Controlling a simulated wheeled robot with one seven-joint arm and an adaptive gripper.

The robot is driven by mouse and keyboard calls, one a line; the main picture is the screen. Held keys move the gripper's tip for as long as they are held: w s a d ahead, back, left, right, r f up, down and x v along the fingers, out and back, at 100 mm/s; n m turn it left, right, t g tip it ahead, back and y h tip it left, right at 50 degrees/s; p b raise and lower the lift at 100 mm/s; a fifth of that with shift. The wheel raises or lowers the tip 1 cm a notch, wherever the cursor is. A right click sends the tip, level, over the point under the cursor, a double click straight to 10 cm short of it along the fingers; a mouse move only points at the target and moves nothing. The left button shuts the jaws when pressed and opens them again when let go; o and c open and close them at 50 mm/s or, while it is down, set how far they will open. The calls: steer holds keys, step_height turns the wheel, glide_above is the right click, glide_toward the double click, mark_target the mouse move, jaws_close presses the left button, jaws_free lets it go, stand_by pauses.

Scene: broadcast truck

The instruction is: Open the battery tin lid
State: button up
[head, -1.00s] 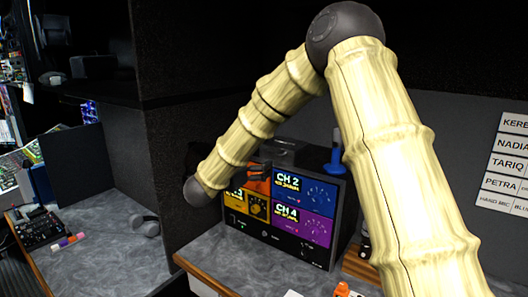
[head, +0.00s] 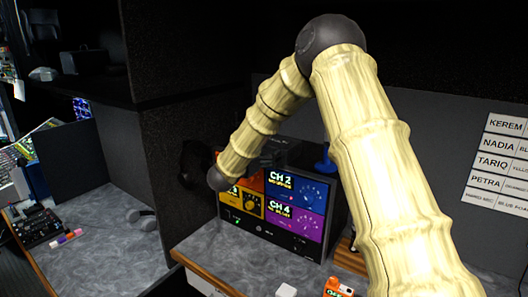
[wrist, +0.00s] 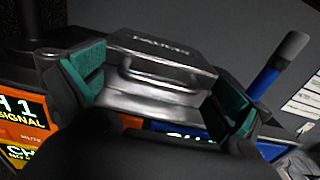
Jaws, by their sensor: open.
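The battery tin (wrist: 150,45) is a grey metal box with a raised bar handle on its lid (wrist: 165,72), which looks shut. It sits on top of the coloured channel unit (head: 300,240). In the wrist view, my gripper (wrist: 160,88) is open, with one teal-padded finger left of the tin and one right of it. Whether the pads touch the tin I cannot tell.
A blue upright object (head: 326,162) stands right of the tin, close to my right finger in the wrist view. An orange item (head: 338,288) and a white block (head: 286,290) lie on the grey counter in front. A dark partition (head: 165,160) stands at left.

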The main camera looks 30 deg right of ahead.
steer(key=shift+s, duration=0.1)
jaws_close()
stand_by(0.4)
